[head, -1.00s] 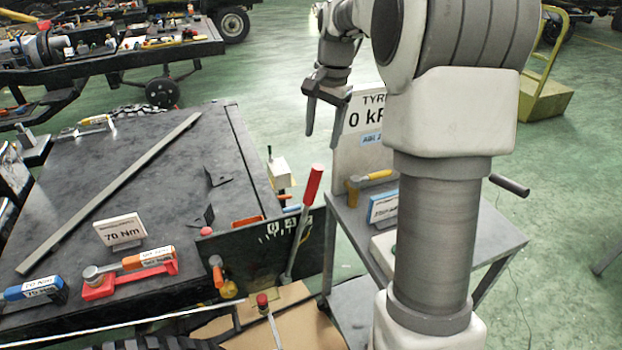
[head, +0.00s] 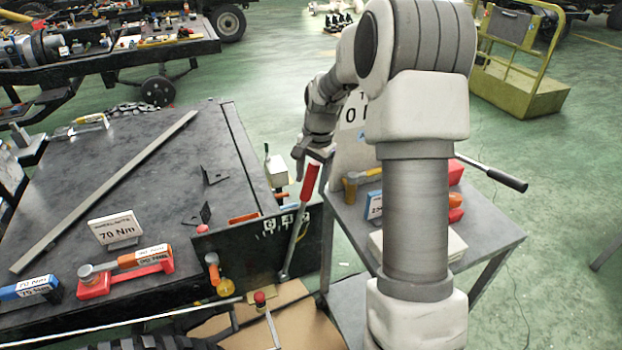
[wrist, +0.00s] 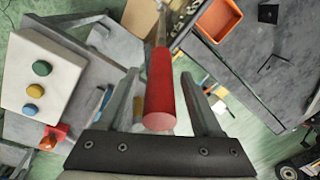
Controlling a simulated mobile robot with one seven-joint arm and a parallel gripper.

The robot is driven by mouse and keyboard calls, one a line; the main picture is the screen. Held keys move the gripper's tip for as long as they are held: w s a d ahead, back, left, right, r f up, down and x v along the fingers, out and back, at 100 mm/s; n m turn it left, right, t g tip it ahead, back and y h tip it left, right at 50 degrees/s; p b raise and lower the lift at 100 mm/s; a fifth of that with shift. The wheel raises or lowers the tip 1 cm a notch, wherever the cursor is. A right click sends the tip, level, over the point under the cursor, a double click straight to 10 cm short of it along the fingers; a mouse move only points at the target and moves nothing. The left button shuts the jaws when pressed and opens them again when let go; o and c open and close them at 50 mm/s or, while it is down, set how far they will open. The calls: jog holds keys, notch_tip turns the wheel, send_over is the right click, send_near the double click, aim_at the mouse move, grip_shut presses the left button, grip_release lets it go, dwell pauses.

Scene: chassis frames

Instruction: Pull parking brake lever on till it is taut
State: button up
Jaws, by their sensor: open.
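The parking brake lever has a red grip (head: 309,188) on a grey metal shaft (head: 293,250). It stands upright, leaning a little right, beside the dark chassis side. My gripper (head: 312,164) is at the top of the red grip in the head view. In the wrist view the red grip (wrist: 160,85) lies between the two fingers of my open gripper (wrist: 159,76), with its round end toward the camera. Gaps show on both sides of the grip, so the fingers seem not to touch it. The lever's lower end is partly unclear.
A grey trolley (head: 490,240) stands right of the lever, partly hidden by my arm. A box with coloured buttons (wrist: 40,85) shows in the wrist view. The black chassis top (head: 150,185) lies left, with a torque wrench (head: 128,272) and a 70 Nm sign (head: 117,230).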

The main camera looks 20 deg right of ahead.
grip_shut()
dwell(0.3)
dwell(1.1)
